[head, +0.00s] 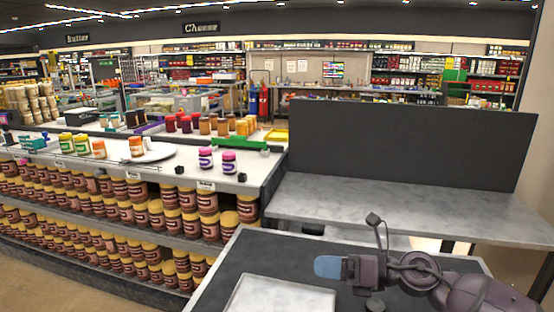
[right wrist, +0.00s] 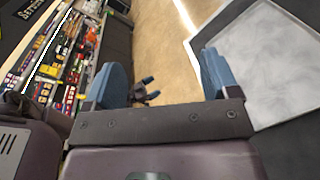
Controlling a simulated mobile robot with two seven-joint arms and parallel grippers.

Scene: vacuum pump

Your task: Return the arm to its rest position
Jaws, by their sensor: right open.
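My right arm comes in from the lower right of the head view. Its gripper (head: 330,267), with blue fingers, is held over the dark worktop near the light grey tray. In the right wrist view the two blue fingers of the right gripper (right wrist: 162,78) stand wide apart with nothing between them. A small dark thing with blue tips (right wrist: 146,92) shows far beyond them, over the floor; it may be my left gripper, but it is too small to tell its state. My left arm does not show in the head view.
The light grey tray (head: 278,296) lies on the dark worktop (head: 250,258). Behind is a grey counter (head: 400,208) with a tall dark panel (head: 400,145). Shelves of jars (head: 130,195) stand at left, with more jars (head: 228,162) on top.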

